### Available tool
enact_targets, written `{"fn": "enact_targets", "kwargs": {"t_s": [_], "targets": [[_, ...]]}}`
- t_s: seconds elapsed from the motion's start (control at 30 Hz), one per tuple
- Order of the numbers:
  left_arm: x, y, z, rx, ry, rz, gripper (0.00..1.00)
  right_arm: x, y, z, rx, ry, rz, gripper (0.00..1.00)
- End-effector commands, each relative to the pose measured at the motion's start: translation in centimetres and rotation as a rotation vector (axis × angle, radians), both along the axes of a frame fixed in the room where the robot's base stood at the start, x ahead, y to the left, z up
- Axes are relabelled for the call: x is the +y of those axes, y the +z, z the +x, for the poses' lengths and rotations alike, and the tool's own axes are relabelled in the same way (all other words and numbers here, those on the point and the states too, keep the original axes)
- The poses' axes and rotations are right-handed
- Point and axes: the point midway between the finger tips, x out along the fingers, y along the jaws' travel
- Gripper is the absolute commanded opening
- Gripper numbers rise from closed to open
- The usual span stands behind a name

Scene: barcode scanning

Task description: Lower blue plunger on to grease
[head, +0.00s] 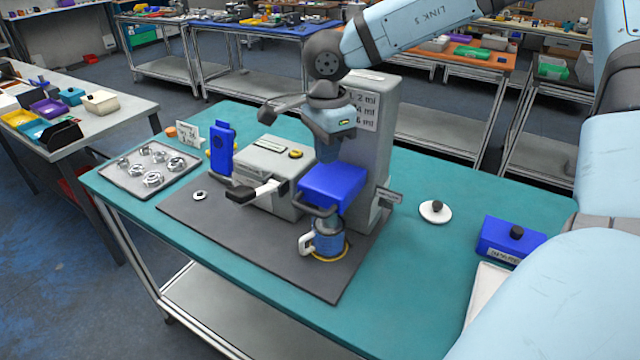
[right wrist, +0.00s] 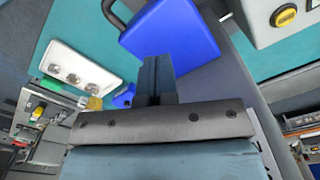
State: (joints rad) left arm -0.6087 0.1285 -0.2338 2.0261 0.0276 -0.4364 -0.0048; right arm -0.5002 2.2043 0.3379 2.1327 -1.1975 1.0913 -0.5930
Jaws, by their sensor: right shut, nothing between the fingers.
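The blue plunger (head: 333,187) is a blue block with a grey bar handle, in front of the tall grey dispenser column. It also shows at the top of the right wrist view (right wrist: 172,38). A blue-grey cup (head: 328,238) with a white handle stands upright below it on a yellow ring; whether grease is inside is hidden. A gap shows between block and cup. My right gripper (head: 328,152) is shut and empty, pointing down just above the block; I cannot tell if it touches. Its closed fingers (right wrist: 155,75) overlap the block's edge in the wrist view. My left gripper is out of view.
The grey column (head: 372,125) stands close behind my right gripper. A grey machine (head: 270,165) with a black-handled lever is to the left. A metal-parts tray (head: 118,180), a white disc (head: 435,212) and a blue box (head: 508,238) lie around the dark mat (head: 240,235).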

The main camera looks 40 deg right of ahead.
Motion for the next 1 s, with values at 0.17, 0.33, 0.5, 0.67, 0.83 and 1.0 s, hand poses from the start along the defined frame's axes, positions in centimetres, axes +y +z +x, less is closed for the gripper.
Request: {"fn": "enact_targets", "kwargs": {"t_s": [0.17, 0.33, 0.5, 0.67, 0.83, 1.0], "targets": [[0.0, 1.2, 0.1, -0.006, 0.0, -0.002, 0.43, 0.0, 2.6, 0.0, -0.002, 0.001, 0.0, 0.0], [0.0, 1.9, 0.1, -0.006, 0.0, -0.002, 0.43, 0.0, 4.6, 0.0, -0.001, 0.0, 0.0, 0.0], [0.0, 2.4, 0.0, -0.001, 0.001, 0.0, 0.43, 0.0, 6.5, 0.0, -0.002, 0.0, 0.0, 0.0], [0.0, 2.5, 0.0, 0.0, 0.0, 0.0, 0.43, 0.0, 7.3, 0.0, 0.0, 0.0, 0.0, 0.0], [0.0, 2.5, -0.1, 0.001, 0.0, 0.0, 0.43, 0.0, 7.3, 0.0, 0.0, 0.0, 0.0, 0.0], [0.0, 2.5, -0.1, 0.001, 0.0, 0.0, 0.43, 0.0, 7.3, 0.0, 0.0, 0.0, 0.0, 0.0]]}}
